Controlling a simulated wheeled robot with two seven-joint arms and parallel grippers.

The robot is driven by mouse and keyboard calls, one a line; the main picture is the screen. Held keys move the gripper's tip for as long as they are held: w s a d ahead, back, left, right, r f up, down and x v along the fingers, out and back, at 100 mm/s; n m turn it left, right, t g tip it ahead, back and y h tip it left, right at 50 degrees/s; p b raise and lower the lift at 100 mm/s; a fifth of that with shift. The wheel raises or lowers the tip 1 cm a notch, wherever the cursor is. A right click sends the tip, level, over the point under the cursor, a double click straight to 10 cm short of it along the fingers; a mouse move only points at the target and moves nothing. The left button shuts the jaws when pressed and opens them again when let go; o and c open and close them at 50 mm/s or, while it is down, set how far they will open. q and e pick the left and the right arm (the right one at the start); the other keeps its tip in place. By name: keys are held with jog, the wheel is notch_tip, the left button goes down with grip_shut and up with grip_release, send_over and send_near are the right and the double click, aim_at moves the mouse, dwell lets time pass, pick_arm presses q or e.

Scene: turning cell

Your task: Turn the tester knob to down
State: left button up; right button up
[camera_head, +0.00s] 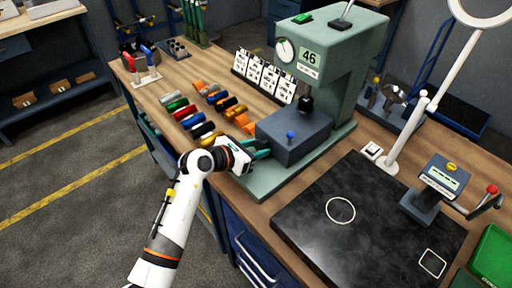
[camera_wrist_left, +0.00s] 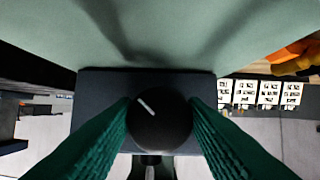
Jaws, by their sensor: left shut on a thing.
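The tester (camera_head: 345,62) is a green machine with a round dial gauge and a display reading 46. A dark grey block (camera_head: 294,138) sits on its base. My left gripper (camera_head: 262,149) reaches in from the left with its green fingers at the block's near left side. In the left wrist view, the fingers are shut on the black round tester knob (camera_wrist_left: 160,121), one on each side. The knob's white line points up and left in that view. In the head view the knob is hidden by the gripper. My right gripper is not in view.
Several coloured cylinders (camera_head: 181,103) lie on the wooden bench left of the tester. White cards (camera_head: 263,76) stand behind them. A black stone plate (camera_head: 345,215) lies right of the tester's base. A lamp arm (camera_head: 408,135) rises behind it.

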pick_arm(q)
jog(key=shift+n+g+h+p, duration=0.4)
jog(key=shift+n+p, duration=0.1)
jog(key=shift+n, duration=0.4)
jog(key=shift+a+f+n+g+h, duration=0.1)
jog(key=shift+n+g+h, duration=0.5)
jog(key=shift+n, duration=0.7)
jog(key=shift+h, duration=0.3)
jog(key=o, duration=0.9)
jog(key=shift+o, duration=0.2)
jog(key=b+v, duration=0.3)
jog(key=v, duration=0.9)
